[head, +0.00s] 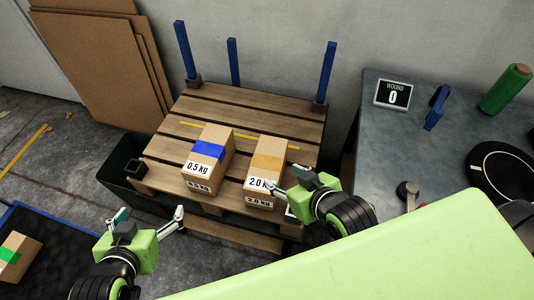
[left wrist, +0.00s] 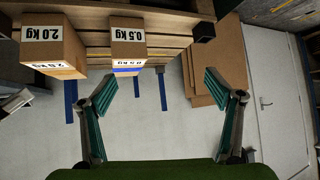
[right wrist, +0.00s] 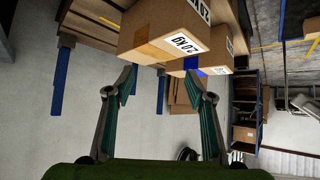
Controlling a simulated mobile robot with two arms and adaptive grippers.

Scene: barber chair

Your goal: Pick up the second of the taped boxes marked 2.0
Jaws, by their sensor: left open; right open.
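The 2.0 kg cardboard box (head: 266,163), with an orange-brown tape strip, stands on the wooden pallet. Its labels also show in the right wrist view (right wrist: 165,25) and the left wrist view (left wrist: 50,50). My right gripper (head: 281,180) is open at the front right of this box. In the right wrist view the box lies just beyond the spread fingers; I cannot tell whether they touch it. The 0.5 kg box (head: 209,153) with blue tape stands to its left. My left gripper (head: 148,217) is open and empty, in front and left of the pallet.
The pallet (head: 240,105) has blue posts at its corners. A green-taped box (head: 17,258) lies on a dark surface at lower left. A grey table (head: 385,135) at right holds a counter sign (head: 393,95) and a green roll (head: 505,88). Cardboard sheets (head: 95,60) lean at the back left.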

